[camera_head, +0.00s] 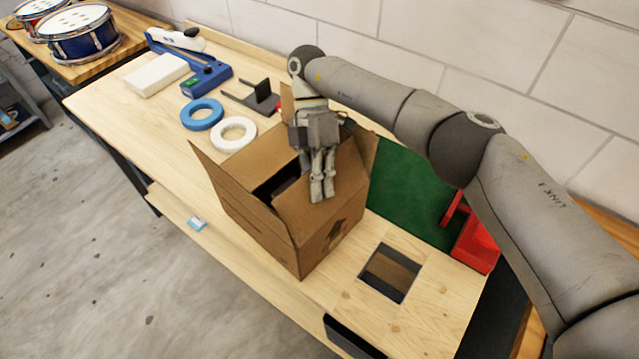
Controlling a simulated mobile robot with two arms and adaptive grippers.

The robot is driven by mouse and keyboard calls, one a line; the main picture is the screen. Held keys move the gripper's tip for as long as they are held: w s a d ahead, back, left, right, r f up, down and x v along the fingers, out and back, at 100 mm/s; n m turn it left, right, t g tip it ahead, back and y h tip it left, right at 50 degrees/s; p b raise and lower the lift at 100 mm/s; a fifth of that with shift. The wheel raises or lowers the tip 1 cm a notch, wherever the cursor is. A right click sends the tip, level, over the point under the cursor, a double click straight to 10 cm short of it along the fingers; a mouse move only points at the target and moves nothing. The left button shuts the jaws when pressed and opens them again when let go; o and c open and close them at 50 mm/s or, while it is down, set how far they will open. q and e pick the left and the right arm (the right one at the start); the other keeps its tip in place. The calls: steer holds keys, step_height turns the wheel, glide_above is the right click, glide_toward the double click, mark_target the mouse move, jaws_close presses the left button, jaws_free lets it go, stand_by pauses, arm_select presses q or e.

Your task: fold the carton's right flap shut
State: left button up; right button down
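The brown cardboard carton (322,247) stands on the wooden bench. Its right flap (346,182) lies inward over part of the opening. A dark gap shows to the left of it. The left flap (215,178) stands up and leans outward. A further flap stands at the back right, and a piece of another shows behind my wrist. My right gripper (322,192) points down over the right flap, fingers close together with nothing between them. The fingertips seem to touch the flap's top. My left gripper is out of view.
Blue (202,114) and white (234,134) tape rolls, a blue tool (205,80) and a white block (157,75) lie behind left. A green mat (408,195), a red tape dispenser (476,245) and a square bench cutout (389,273) are to the right.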

steer(key=c, duration=2.2)
jaws_free()
steer(key=o, duration=0.5)
steer(key=shift+r, duration=0.1)
step_height(320, 180, up, 10)
steer(key=shift+f, duration=0.1)
